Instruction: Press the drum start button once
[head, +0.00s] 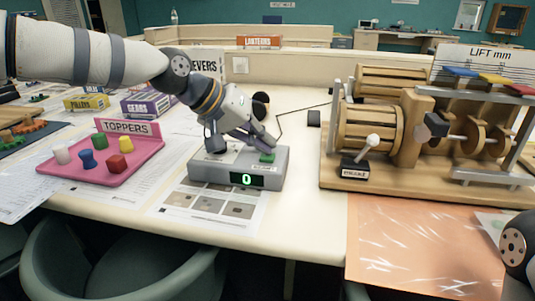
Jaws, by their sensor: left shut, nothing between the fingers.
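A grey control box (236,170) stands on the table's near middle, with a green display reading 0 on its front. A green button (267,157) sits on its top, at the right. My left gripper (271,146) reaches in from the left and is shut and empty. Its fingertips are right at the button; I cannot tell whether they touch it or hover just above. The wooden drum machine (372,128) stands to the right of the box. My right gripper is out of view; only part of my right arm shows at the lower right edge.
A pink TOPPERS tray (88,174) with several small coloured pieces lies left of the box. A printed sheet (210,212) lies under the box's front. An orange plastic sheet (420,250) covers the near right. Boxes and a LANTERNS sign (259,41) stand behind.

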